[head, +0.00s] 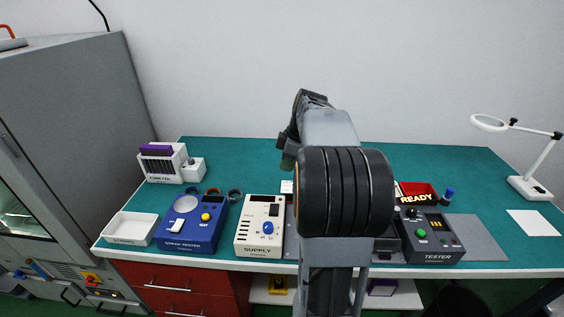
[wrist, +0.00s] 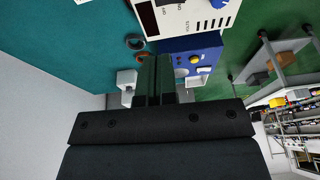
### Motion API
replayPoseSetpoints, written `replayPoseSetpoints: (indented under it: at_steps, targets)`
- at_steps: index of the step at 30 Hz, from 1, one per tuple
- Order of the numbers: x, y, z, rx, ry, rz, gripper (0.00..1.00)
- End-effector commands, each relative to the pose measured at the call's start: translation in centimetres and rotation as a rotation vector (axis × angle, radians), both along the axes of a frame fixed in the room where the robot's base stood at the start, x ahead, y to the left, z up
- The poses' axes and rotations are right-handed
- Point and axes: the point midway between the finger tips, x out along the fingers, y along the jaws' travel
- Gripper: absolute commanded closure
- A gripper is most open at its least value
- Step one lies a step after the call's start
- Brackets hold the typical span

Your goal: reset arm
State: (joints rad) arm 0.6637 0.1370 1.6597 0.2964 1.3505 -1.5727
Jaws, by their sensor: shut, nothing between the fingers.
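My arm rises in front of the bench in the head view, with its black joint nearest the camera. My gripper (wrist: 154,62) shows in the wrist view with its two dark fingers together and nothing between them. In the head view its end sits above the bench near the middle, and the arm links hide most of what lies behind them. The fingers point past the blue tester (wrist: 205,52) and the white supply unit (wrist: 190,12) in the wrist view, apart from both.
A grey cabinet (head: 75,110) stands left.

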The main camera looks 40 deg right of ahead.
Motion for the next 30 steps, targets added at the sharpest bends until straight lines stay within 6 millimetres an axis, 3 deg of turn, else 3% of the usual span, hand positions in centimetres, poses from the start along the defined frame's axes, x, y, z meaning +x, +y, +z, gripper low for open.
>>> replayPoseSetpoints:
  at_steps: [11,14,18,20,24,30]
  targets:
    - [0.1,0.0,0.0,0.008,0.010,-0.060,1.00]
    - [0.2,-0.4,-0.4,0.013,0.033,-0.213,1.00]
    - [-1.3,0.0,-3.3,0.028,0.126,-0.569,1.00]
    - [-2.2,1.6,-4.1,0.019,0.150,-0.715,1.00]
    - [-4.6,7.4,-5.5,-0.007,0.151,-0.978,1.00]
    - [-9.0,15.8,-7.1,-0.015,0.060,-1.063,1.00]
